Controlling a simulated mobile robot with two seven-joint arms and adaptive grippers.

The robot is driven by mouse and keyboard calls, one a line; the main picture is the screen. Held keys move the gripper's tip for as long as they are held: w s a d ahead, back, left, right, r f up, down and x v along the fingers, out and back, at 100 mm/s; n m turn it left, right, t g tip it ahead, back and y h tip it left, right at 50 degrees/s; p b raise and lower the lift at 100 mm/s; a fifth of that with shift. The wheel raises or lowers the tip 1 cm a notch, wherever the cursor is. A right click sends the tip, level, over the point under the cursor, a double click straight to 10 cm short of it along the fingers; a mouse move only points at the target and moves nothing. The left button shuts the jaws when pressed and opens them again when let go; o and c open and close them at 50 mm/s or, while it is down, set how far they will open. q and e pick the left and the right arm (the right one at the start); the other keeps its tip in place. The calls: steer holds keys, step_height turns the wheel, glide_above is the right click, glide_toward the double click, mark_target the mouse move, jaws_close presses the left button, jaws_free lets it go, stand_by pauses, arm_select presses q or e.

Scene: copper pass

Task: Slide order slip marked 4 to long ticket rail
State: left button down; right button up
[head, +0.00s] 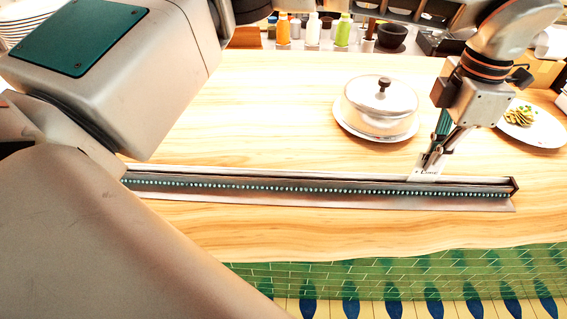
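The long ticket rail (300,188) is a dark metal strip with a row of small pale dots. It lies along the near part of the wooden counter. My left gripper (431,160) points down at the back edge of the rail, right of its middle. Its fingers are close together on a small white order slip (424,173), which stands at the rail's back edge. The slip's print is too small to read surely, and its lower edge is hidden at the rail, so I cannot tell whether it is seated. My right gripper is not in view.
A plate with a metal dome lid (381,103) stands behind the rail, left of my gripper. A plate of food (533,125) is at the right. Bottles (313,30) and a dark bowl (392,36) stand at the back. The counter's middle is clear; my arm hides the left.

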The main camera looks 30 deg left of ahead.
arm_select(q)
steer(key=shift+w+d, duration=0.3)
steer(key=shift+d, duration=0.15)
steer(key=shift+w+d+p, duration=0.55)
steer(key=shift+d+p, duration=0.25)
steer(key=shift+d, duration=0.15)
steer(key=shift+w+d+p, duration=0.55)
steer(key=shift+d+p, duration=0.25)
steer(key=shift+d, duration=0.1)
steer(key=shift+w+d, duration=0.35)
steer(key=shift+d, duration=0.2)
steer(key=shift+w+d, duration=0.35)
steer(key=shift+d, duration=0.2)
steer(key=shift+w+d, duration=0.1)
steer(key=shift+d, duration=0.05)
steer(key=shift+w+d, duration=0.35)
steer(key=shift+d, duration=0.2)
